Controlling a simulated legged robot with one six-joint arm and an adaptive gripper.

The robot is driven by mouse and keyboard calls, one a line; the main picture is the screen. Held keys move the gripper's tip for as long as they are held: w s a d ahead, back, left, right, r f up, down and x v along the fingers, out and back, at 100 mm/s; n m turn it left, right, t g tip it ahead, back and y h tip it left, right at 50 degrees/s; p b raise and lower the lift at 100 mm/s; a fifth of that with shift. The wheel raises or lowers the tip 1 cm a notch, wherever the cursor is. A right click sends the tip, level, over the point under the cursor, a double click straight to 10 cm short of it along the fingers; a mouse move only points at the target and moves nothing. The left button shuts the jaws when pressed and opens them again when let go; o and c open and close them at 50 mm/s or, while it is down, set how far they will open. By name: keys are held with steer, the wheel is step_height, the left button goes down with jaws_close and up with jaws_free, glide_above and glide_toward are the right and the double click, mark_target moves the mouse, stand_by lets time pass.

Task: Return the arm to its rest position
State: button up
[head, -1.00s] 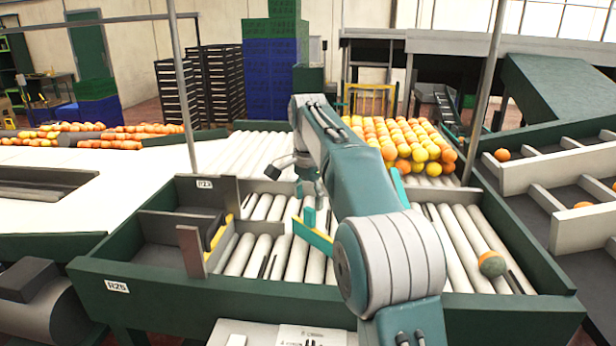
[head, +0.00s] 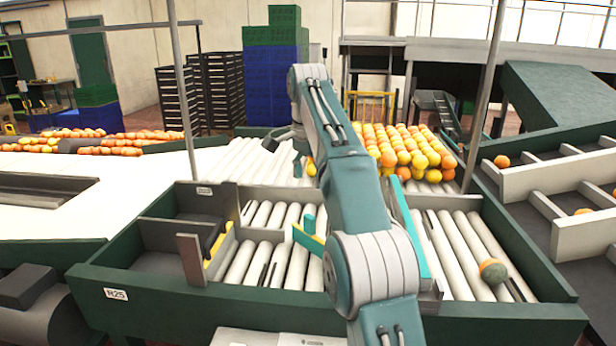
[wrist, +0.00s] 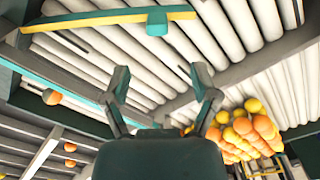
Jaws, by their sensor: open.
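My arm (head: 350,190) reaches out over the roller table, its elbow near the front and its far end raised. My gripper (wrist: 160,78) is open in the wrist view, with its two fingers apart and nothing between them. In the head view it is small and partly hidden behind the arm, above the rollers left of the fruit pile. In the wrist view the rollers (wrist: 130,62) show beyond the fingers.
A pile of oranges (head: 408,150) lies behind the arm to the right. A greenish orange (head: 493,271) sits on the right rollers. A teal and yellow bar (head: 308,238) crosses the middle rollers. A dark tray compartment (head: 165,232) is at left. Metal posts (head: 183,95) stand on both sides.

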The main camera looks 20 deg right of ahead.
steer(key=s+a+r+n+t, duration=0.1)
steer(key=s+a+n+t, duration=0.15)
steer(key=s+n, duration=0.9)
steer(key=s+f+t, duration=0.1)
steer(key=s+f, duration=0.4)
steer(key=s, duration=0.2)
steer(key=s+f+t, duration=0.1)
steer(key=s+f, duration=0.4)
steer(key=s, duration=0.3)
steer(key=s+f+n+t, duration=0.1)
steer(key=s+f, duration=0.4)
steer(key=s, duration=0.2)
steer(key=shift+s+f, duration=0.15)
steer(key=shift+s, duration=0.25)
steer(key=shift+c, duration=1.4)
steer(key=shift+d, duration=0.1)
